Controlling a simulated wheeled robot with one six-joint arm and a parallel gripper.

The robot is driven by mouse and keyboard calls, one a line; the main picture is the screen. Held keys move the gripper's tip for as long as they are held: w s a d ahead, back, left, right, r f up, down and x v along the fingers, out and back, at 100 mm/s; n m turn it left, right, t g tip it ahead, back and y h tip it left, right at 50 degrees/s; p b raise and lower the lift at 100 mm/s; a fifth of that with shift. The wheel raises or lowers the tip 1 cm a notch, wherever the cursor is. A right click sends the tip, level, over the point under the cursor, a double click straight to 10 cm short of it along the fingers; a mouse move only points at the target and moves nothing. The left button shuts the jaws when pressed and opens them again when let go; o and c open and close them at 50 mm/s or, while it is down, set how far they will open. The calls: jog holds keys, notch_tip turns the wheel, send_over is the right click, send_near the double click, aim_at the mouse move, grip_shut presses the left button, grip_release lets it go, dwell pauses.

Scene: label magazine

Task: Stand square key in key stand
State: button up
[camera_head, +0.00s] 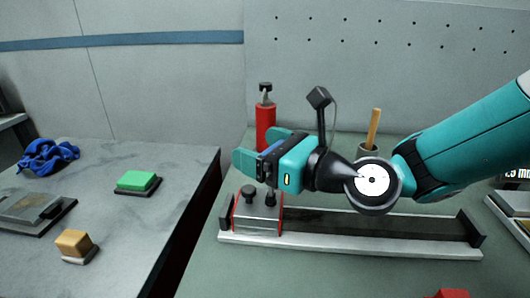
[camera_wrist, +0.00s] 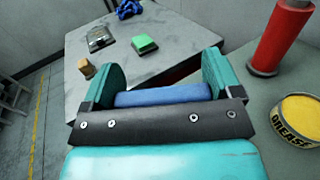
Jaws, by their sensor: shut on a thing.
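My gripper (camera_head: 262,156) is over the left end of the long rail, with its teal fingers also in the wrist view (camera_wrist: 163,85). It is shut on a blue bar (camera_wrist: 162,95), which appears to be the handle of the square key. In the head view a thin dark shank (camera_head: 270,180) runs down below the gripper towards a dark knob on the metal block (camera_head: 258,222). I cannot tell whether the shank touches the knob. I cannot pick out the key stand with certainty.
A red cylinder (camera_head: 265,118) stands behind my gripper. A cup with a wooden handle (camera_head: 368,150) is further right. The rail (camera_head: 360,245) spans the bench. The left table holds a green block (camera_head: 137,180), tan block (camera_head: 74,243) and blue cloth (camera_head: 47,156). A yellow grease tin (camera_wrist: 298,115) is at right.

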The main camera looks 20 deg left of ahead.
notch_tip(320, 180, up, 19)
jog(key=p, duration=0.3)
jog(key=shift+r+p, duration=0.15)
jog(key=shift+p, duration=0.2)
